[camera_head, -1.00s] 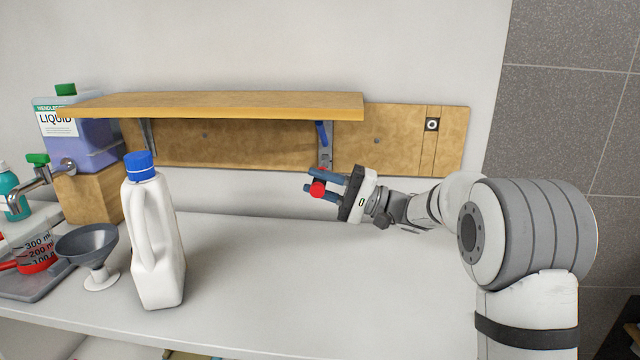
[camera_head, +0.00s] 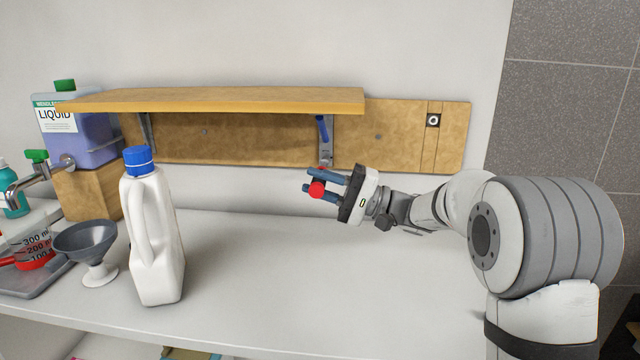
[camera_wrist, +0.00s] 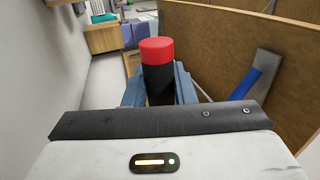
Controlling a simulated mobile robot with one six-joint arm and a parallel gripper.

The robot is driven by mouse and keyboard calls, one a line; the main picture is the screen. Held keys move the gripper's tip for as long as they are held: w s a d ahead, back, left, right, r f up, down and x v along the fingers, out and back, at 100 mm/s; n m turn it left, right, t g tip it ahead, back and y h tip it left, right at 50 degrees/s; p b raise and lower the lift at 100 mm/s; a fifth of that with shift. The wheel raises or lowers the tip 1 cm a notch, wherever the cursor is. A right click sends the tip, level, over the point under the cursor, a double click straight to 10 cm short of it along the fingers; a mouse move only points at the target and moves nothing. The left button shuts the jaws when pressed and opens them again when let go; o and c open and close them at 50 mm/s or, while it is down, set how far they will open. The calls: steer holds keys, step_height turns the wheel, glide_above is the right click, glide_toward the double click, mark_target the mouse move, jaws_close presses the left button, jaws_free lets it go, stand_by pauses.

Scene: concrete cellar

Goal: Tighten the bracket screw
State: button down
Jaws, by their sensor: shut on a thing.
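My gripper (camera_head: 323,187) is shut on a tool with a black handle and a red end cap (camera_wrist: 157,50), which looks like a screwdriver. Its red end also shows between the blue fingers in the head view (camera_head: 317,189). The tool's tip is hidden. The grey metal bracket (camera_head: 326,152) with a blue strut is fixed to the wooden backboard under the shelf, just above and behind my gripper. The bracket also shows at the right of the wrist view (camera_wrist: 238,85). I cannot make out its screw, or whether the tool touches the bracket.
The wooden shelf (camera_head: 220,100) overhangs the bracket. A white jug (camera_head: 158,240) with a blue cap, a grey funnel (camera_head: 85,240) and a purple liquid canister (camera_head: 85,140) stand at the left. The white counter (camera_head: 330,290) below my gripper is clear.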

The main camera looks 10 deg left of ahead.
mark_target(317, 198)
steer(key=shift+s, duration=0.25)
steer(key=s+b, duration=0.2)
steer(key=s, duration=0.1)
steer(key=shift+s+d, duration=0.1)
steer(key=shift+s, duration=0.45)
